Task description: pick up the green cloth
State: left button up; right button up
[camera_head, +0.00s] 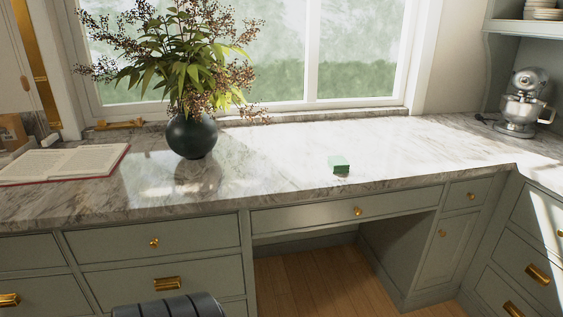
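A small green cloth (340,164), folded into a block-like shape, lies on the marble countertop (270,178) near its front edge, right of the middle of the view. Nothing covers it. Neither of my grippers shows in the head view, so nothing of mine is near the cloth in this picture.
A dark round vase (191,136) with a leafy plant stands left of the cloth. An open book (62,163) lies at the far left. A stand mixer (522,103) stands at the back right. The counter around the cloth is clear. Drawers and an open knee space lie below.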

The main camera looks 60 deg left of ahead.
aim_at(338, 164)
jog(key=u, duration=1.55)
jog(key=i+l+u, duration=0.1)
jog(key=u, duration=0.4)
jog(key=i+l+u, duration=0.2)
jog(key=u, duration=0.25)
